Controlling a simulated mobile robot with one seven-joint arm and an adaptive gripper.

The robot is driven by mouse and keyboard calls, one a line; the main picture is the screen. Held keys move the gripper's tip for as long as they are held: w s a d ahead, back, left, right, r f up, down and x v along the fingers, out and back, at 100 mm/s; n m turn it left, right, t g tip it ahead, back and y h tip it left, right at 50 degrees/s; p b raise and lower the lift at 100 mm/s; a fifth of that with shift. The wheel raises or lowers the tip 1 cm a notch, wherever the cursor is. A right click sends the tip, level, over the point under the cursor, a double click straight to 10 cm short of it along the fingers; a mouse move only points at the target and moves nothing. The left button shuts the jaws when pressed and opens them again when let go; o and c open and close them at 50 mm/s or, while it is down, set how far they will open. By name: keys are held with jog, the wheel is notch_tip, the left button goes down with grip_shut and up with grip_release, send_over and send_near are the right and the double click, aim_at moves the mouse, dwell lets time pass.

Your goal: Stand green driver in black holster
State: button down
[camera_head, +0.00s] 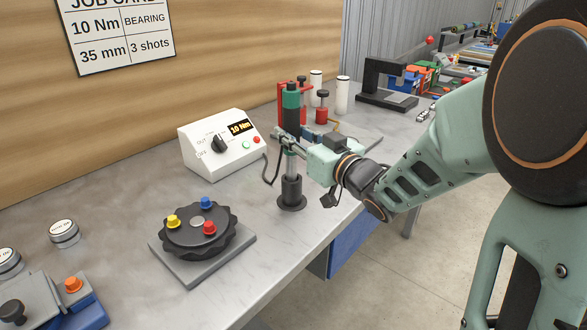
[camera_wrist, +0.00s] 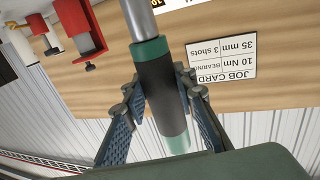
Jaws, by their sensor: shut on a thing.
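The green driver (camera_head: 291,98) has a green-banded top, a dark grip and a metal shaft pointing down, and stands about upright. My gripper (camera_head: 287,138) is shut on it; in the wrist view the driver (camera_wrist: 158,88) lies between the two blue-grey padded fingers of my gripper (camera_wrist: 160,92), held at its dark grip. The black holster (camera_head: 291,192) is an upright cup on a round base near the bench's front edge. The shaft's lower end meets the holster's mouth in the head view; I cannot tell how deep it is inside.
A white control box (camera_head: 218,143) reading 10 Nm stands left behind the holster. A black rotary fixture (camera_head: 198,230) with coloured knobs is at front left. A red press (camera_head: 284,88) and white cylinders (camera_head: 342,95) stand behind the driver. Bare bench lies left of the holster.

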aim_at(295, 157)
jog(key=shift+f+b, duration=0.45)
jog(key=shift+f, duration=2.15)
jog(key=shift+f, duration=0.2)
jog(key=c, duration=1.6)
grip_release()
jog(key=shift+r, duration=0.2)
jog(key=b+v, duration=0.2)
jog(key=v, duration=1)
